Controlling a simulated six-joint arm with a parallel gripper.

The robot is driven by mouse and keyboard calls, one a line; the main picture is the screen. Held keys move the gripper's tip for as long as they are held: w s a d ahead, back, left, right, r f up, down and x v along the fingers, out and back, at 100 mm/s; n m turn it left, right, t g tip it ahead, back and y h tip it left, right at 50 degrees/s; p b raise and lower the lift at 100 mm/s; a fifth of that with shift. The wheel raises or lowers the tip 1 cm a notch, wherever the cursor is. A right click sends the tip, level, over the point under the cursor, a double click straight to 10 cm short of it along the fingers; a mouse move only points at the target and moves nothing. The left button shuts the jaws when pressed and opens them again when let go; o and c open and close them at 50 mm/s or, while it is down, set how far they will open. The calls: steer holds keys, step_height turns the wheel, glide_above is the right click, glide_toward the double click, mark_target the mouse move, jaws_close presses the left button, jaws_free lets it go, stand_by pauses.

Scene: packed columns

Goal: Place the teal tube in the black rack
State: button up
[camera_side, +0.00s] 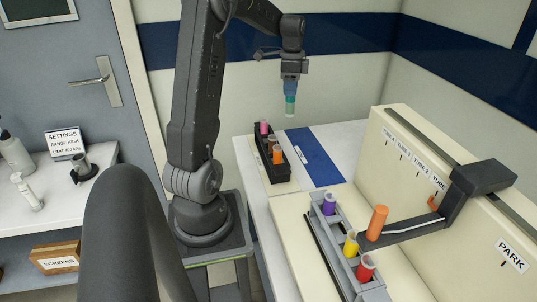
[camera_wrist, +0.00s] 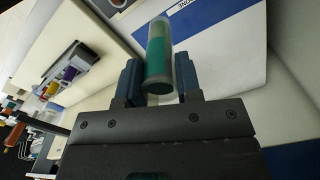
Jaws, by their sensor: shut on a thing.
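The teal tube (camera_side: 290,107) is held in my gripper (camera_side: 290,90), hanging upright in the air above and slightly right of the black rack. In the wrist view, the teal tube (camera_wrist: 158,55) sits between the two blue-grey fingers of my gripper (camera_wrist: 158,78). The black rack (camera_side: 279,177) stands on the white table and holds a pink tube (camera_side: 263,127) at its far end and an orange tube (camera_side: 277,155) toward its near end. A darker tube or slot between them is too small to tell. The black rack is not clear in the wrist view.
A grey rack (camera_side: 335,245) nearer the camera holds purple, yellow and red tubes. A large orange tube (camera_side: 377,222) stands by the dark arm (camera_side: 425,228) of the cream machine (camera_side: 440,180) at right. A blue strip (camera_side: 318,158) lies clear beside the black rack.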

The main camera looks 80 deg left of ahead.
steer(key=s+a+n, duration=0.3)
steer(key=s+a, duration=0.2)
steer(key=a, duration=0.2)
steer(key=shift+d+f, duration=0.2)
steer(key=shift+f, duration=9.1)
steer(key=o, duration=0.9)
steer(key=shift+f, duration=0.1)
steer(key=shift+o, duration=0.2)
